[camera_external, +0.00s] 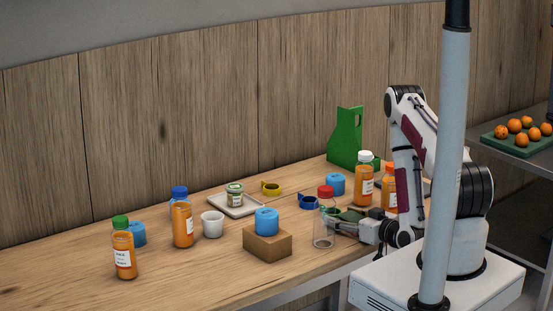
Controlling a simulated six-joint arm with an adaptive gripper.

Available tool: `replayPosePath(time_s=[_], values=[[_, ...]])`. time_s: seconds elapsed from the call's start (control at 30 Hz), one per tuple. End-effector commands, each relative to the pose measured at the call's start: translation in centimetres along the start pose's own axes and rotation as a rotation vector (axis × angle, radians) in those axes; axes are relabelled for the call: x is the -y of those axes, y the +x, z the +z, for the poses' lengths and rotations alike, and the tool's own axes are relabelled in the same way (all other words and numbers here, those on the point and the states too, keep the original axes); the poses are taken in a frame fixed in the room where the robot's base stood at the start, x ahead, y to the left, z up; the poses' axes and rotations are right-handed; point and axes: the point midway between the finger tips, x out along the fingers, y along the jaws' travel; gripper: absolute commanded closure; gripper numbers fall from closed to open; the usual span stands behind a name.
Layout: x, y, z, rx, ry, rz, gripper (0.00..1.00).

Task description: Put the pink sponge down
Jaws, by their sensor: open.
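I see no pink sponge in this view. My gripper (338,226) is low over the right front part of the table, pointing left. It is open. A clear, empty-looking bottle with a red cap (325,192) stands upright right at its fingertips. I cannot tell whether the fingers are around the bottle or beside it. A small green item shows just behind the gripper, partly hidden by it. Nothing pink shows in or under the gripper.
A brown block (267,246) bearing a blue cylinder (266,221) stands left of my gripper. A white cup (212,224), orange bottles (182,226) and a tray (247,211) with a jar are farther left. A green holder (346,138) stands behind.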

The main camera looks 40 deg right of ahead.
Motion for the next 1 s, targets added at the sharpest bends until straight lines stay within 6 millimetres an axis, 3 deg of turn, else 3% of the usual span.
replayPosePath(time_s=[0.5, 1.0], values=[[0.0, -4.2, 0.1, 0.002, 0.003, 0.000, 0.47], [0.0, -4.5, 0.0, 0.000, 0.002, 0.000, 0.47]])
